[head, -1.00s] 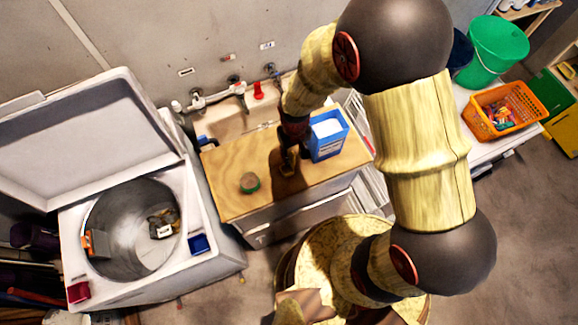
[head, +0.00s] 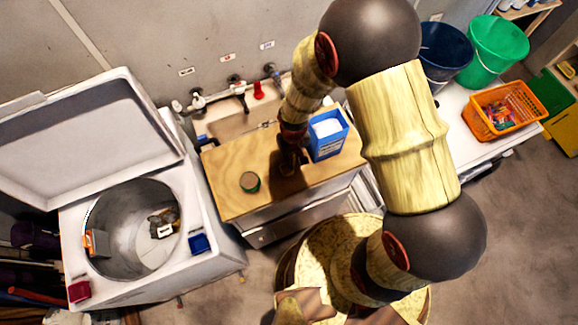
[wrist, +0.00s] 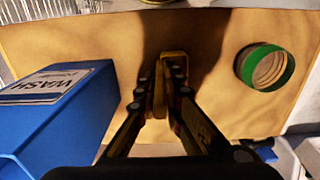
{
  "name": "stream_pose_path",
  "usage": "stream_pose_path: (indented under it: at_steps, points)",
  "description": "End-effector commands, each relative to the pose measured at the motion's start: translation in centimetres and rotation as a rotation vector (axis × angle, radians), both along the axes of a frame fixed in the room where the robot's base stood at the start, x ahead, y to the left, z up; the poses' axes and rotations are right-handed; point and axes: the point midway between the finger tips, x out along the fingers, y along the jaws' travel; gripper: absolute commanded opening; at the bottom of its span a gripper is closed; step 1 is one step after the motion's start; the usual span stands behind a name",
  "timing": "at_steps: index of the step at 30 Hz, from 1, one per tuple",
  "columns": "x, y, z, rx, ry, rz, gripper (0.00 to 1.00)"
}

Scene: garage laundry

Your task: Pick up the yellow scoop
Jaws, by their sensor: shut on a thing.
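The yellow scoop (wrist: 159,95) shows in the wrist view as a narrow yellow piece between my fingertips, over the wooden counter top. My gripper (wrist: 160,92) is shut on it, one finger on each side. In the head view my gripper (head: 288,168) is low over the counter, just left of the blue box. I cannot make out the scoop there, and cannot tell whether it touches the wood.
The open blue wash box (head: 328,136), with white contents, stands close beside my gripper; it also shows in the wrist view (wrist: 60,115). An open washer (head: 215,258) stands left.

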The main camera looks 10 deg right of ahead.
Motion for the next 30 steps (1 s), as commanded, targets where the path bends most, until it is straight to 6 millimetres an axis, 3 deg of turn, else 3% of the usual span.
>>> stream_pose_path:
  at_steps: [20, 25, 30]
  points:
    - [0.1, 0.0, 0.8, 0.001, -0.002, 0.000, 0.00]
    - [0.2, 0.1, 3.4, 0.002, -0.007, 0.000, 0.00]
    - [-2.6, -0.2, 6.5, 0.002, -0.006, 0.000, 0.00]
